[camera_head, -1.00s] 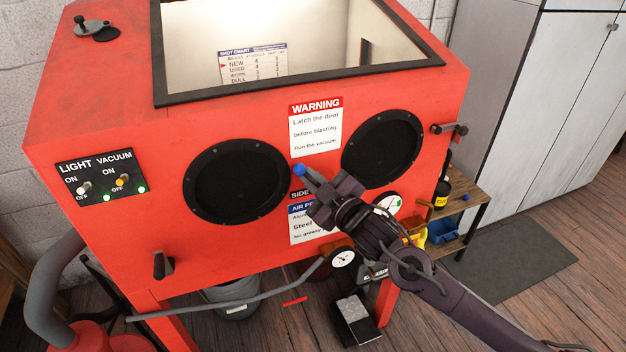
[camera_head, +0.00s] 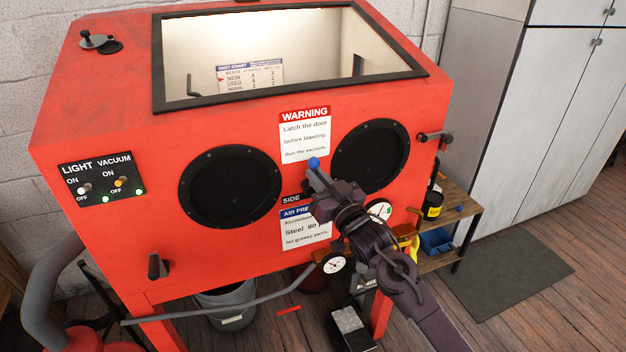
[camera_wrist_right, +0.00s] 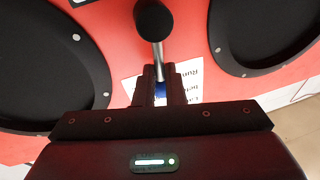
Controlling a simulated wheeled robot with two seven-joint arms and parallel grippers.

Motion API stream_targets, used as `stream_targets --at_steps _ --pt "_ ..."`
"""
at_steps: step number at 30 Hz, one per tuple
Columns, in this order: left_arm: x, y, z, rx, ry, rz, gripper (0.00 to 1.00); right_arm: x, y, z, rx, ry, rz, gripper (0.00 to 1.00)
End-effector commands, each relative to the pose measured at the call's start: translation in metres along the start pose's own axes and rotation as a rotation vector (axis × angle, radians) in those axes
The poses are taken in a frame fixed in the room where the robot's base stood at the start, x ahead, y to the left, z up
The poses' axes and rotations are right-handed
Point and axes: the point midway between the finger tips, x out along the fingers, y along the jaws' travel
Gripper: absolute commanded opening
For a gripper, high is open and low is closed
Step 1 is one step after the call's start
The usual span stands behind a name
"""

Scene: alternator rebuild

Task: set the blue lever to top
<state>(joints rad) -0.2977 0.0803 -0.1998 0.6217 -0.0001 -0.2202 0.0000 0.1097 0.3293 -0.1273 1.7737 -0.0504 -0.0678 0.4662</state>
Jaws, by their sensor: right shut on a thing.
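The blue lever shows in the head view as a blue knob (camera_head: 314,163) just below the warning sign, between the two round black glove ports. My right gripper (camera_head: 318,178) is at the knob, coming from the lower right. In the right wrist view the gripper (camera_wrist_right: 160,97) is shut on the lever's blue end (camera_wrist_right: 160,91). There the metal rod (camera_wrist_right: 159,62) runs from a black hub (camera_wrist_right: 153,19) into the jaws. The wrist picture is upside down against the sign's text, so the lever points up from its hub. In the head view my gripper hides the hub. My left gripper is out of view.
The red cabinet (camera_head: 110,235) fills the middle. The warning sign (camera_head: 305,133) is just above the knob. The pressure sign (camera_head: 300,236) and a gauge (camera_head: 334,263) are below. A latch handle (camera_head: 434,137) sticks out at the right.

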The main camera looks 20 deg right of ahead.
Motion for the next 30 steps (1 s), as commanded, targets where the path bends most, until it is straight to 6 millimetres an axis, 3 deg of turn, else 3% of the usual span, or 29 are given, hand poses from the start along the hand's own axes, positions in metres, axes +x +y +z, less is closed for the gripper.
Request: stream_targets --at_steps 1,15,30 --pt "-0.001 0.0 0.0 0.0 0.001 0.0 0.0 0.001 0.004 -0.01 0.047 0.031 0.012 0.0" --pt "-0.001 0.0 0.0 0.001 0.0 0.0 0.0 -0.004 0.025 -0.005 0.423 0.111 0.072 0.0" --pt "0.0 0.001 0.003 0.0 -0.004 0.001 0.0 -0.006 0.033 -0.001 0.578 0.144 0.097 0.0"
